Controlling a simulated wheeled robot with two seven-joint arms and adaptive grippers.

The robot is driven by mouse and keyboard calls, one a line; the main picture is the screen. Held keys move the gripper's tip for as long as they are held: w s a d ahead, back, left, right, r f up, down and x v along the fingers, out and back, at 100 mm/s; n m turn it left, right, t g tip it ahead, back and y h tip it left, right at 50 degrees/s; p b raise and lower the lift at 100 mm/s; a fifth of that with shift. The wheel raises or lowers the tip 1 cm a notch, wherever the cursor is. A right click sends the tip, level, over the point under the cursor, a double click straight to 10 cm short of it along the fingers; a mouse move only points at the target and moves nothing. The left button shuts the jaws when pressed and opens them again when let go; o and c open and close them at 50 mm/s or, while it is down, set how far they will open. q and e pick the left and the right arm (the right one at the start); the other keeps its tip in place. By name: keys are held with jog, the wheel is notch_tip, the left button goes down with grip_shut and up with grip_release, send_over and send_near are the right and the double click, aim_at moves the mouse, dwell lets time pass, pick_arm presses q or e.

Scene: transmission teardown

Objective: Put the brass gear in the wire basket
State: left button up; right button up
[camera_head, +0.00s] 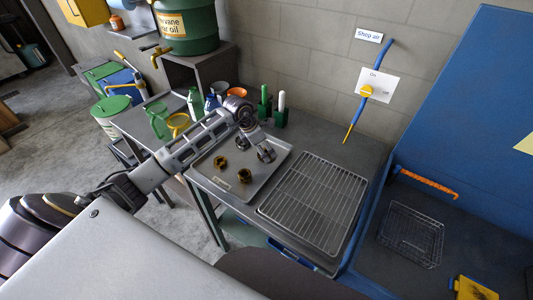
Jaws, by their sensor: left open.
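Two brass-coloured gear-like parts lie apart on a grey metal tray (275,171): one brass part (220,162) farther back on the left, and another brass part (244,175) nearer the front. They are too small to tell which is the brass gear. My left gripper (257,148) is open above the tray's back part, to the right of both pieces, with nothing seen between its fingers. The wire basket (410,235) sits in the blue washer basin at the right and looks empty. My right gripper is out of view.
A flat wire rack (315,200) lies between the tray and the blue washer (470,90). Green holders (281,115), bottles (195,103) and a yellow funnel (179,124) stand behind and left of the tray. An orange-wrapped handle (430,184) is above the basket.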

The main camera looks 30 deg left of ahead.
pick_arm(q)
jog(key=shift+w+d+f, duration=0.2)
jog(key=shift+f, duration=0.45)
